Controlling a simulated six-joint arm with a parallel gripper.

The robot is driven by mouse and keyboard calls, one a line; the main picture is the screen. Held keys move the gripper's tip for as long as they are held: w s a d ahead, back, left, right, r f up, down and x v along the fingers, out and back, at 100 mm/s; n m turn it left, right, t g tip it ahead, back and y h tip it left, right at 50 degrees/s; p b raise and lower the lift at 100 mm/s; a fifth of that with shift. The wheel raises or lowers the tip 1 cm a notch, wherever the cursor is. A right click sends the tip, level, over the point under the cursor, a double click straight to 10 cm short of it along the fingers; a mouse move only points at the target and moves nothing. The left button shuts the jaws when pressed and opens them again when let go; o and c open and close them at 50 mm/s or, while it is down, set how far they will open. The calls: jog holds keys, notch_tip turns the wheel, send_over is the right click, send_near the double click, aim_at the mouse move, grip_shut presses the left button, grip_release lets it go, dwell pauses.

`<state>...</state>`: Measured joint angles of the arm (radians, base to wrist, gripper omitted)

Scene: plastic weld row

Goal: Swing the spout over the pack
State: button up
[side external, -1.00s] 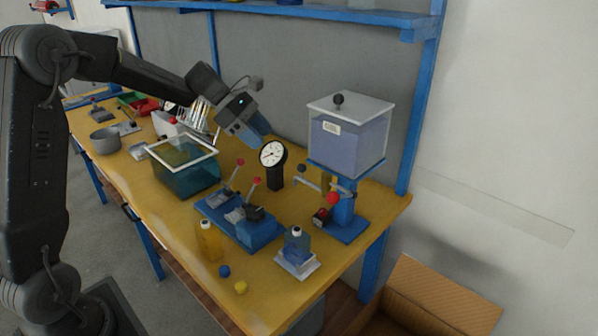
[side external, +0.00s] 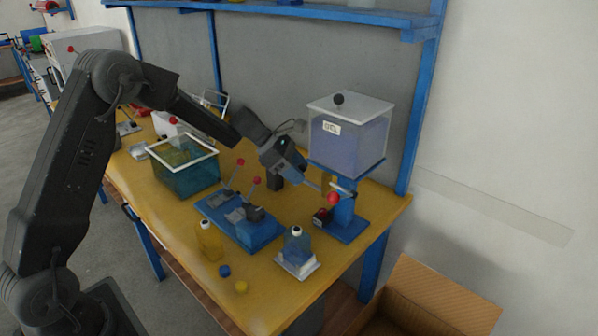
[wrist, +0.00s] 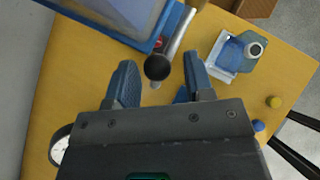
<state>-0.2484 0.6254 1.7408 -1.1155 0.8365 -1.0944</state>
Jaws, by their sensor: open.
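The spout, a thin silver tube (wrist: 178,36) with a black ball knob (wrist: 158,67) at its end, shows in the wrist view beside the blue stand under the tank. My gripper (wrist: 158,72) is open, and the knob appears between its two fingertips. I cannot tell whether it is at their depth or a little beyond. In the side view my gripper (side external: 302,170) hides the knob.
The clear tank (side external: 347,138) of bluish liquid stands above the blue stand (side external: 343,215), which has a red knob (side external: 333,198). A blue lever fixture (side external: 240,222), a yellow bottle (side external: 209,240), two small caps and a teal bin (side external: 185,170) share the table. The dial gauge (wrist: 60,147) is close to my gripper.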

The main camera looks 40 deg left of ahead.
jog(key=shift+w+d+f, duration=0.15)
jog(key=shift+d+f, duration=0.05)
jog(key=shift+f, duration=0.05)
jog(key=shift+c, duration=0.3)
grip_shut()
